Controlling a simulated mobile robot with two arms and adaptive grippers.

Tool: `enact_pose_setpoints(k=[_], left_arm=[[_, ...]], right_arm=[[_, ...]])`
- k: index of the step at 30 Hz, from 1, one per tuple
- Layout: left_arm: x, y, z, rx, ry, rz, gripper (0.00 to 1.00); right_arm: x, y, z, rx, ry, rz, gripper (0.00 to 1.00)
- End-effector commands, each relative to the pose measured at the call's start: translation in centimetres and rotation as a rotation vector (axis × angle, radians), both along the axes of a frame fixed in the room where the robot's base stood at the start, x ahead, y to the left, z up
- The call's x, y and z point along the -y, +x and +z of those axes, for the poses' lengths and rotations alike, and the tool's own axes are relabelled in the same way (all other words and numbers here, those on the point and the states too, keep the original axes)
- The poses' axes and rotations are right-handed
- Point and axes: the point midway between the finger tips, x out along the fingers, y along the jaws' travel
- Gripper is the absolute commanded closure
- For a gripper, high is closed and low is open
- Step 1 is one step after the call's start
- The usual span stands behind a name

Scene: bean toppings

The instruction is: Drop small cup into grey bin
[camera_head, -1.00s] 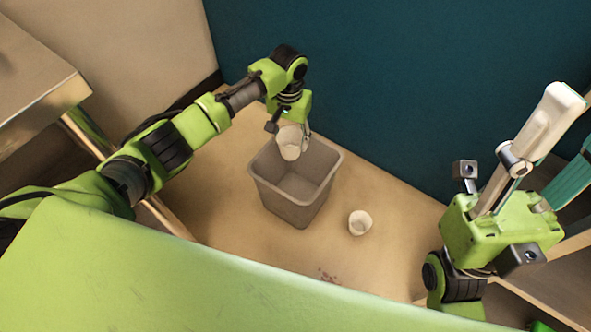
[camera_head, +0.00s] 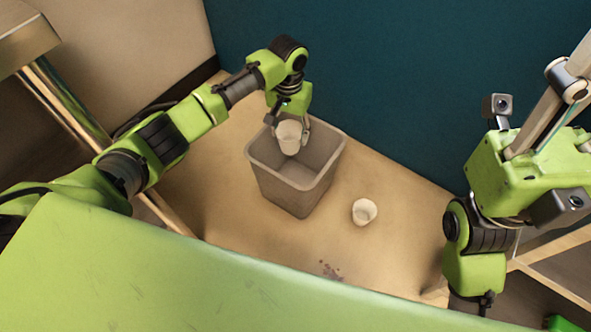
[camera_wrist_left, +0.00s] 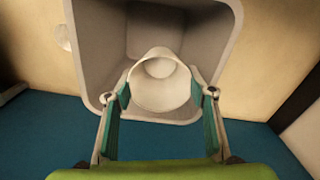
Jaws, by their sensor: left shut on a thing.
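A small white cup (camera_head: 289,138) is held by my left gripper (camera_head: 291,132), which is shut on it. The cup is over the mouth of the grey bin (camera_head: 303,196), near its back left side. In the left wrist view the cup (camera_wrist_left: 160,92) sits between the teal finger pads, with the bin (camera_wrist_left: 218,50) around and beyond it. I cannot tell exactly how high the cup is relative to the rim. My right gripper shows only in part at the right edge of the head view; its fingertips are out of frame.
A second white cup (camera_head: 364,211) lies on the tan floor (camera_head: 225,190), right of the bin and apart from it. A dark teal wall (camera_head: 400,80) stands behind. A metal-legged table (camera_head: 25,45) is at upper left. Dark spots (camera_head: 330,271) mark the floor in front.

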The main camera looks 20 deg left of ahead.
Motion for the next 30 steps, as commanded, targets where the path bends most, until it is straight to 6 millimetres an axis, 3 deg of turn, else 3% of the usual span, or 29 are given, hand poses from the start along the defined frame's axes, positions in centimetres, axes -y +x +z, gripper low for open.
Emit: enact_pose_setpoints(k=[2,5,17,20,30], left_arm=[[0.0,0.0,0.0,0.0,0.0,0.0,0.58],[0.0,0.0,0.0,0.0,0.0,0.0,0.31],[0.0,0.0,0.3,0.001,0.0,0.0,0.3],[0.0,0.1,1.4,0.002,0.0,0.0,0.3],[0.1,0.1,8.4,0.004,0.0,-0.001,0.3]], right_arm=[[0.0,0.0,0.0,0.0,0.0,0.0,0.6],[0.0,0.0,0.0,0.0,0.0,0.0,0.6],[0.0,0.0,0.0,-0.002,0.0,0.0,0.6],[0.0,0.0,0.0,-0.002,0.0,0.0,0.6],[0.0,0.0,0.0,-0.001,0.0,0.0,0.6]])
